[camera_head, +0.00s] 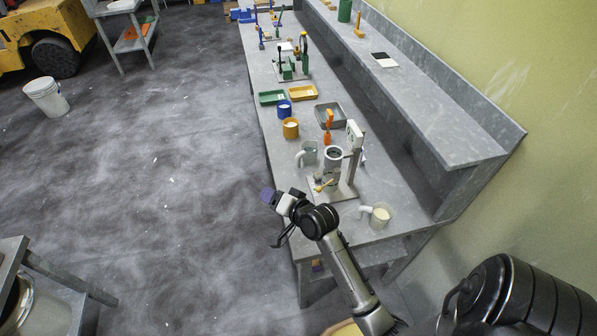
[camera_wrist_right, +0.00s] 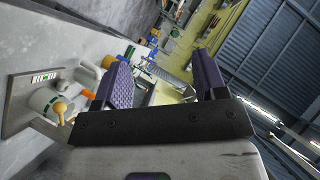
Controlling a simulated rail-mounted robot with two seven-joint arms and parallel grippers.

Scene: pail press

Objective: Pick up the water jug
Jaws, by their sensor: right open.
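A clear jug with a pale handle (camera_head: 309,154) stands upright on the grey workbench, close to the left side of a small press. It looks like the water jug and seems to hold clear, greyish contents. A second clear jug (camera_head: 380,216) with cream contents stands nearer the bench's front end. My right gripper (camera_head: 268,196) is beyond the bench's left edge, over the floor, below and left of the jugs in the picture. In the right wrist view, its purple fingers (camera_wrist_right: 162,82) are apart and empty; a pale jug (camera_wrist_right: 87,76) shows left of them. My left gripper is not in view.
The press (camera_head: 351,165) with a grey cylinder (camera_head: 332,167) and orange-handled lever stands beside the clear jug. Orange (camera_head: 291,129) and blue (camera_head: 284,109) cups, a grey tray (camera_head: 331,115) and small trays stand farther back. A raised shelf runs along the right.

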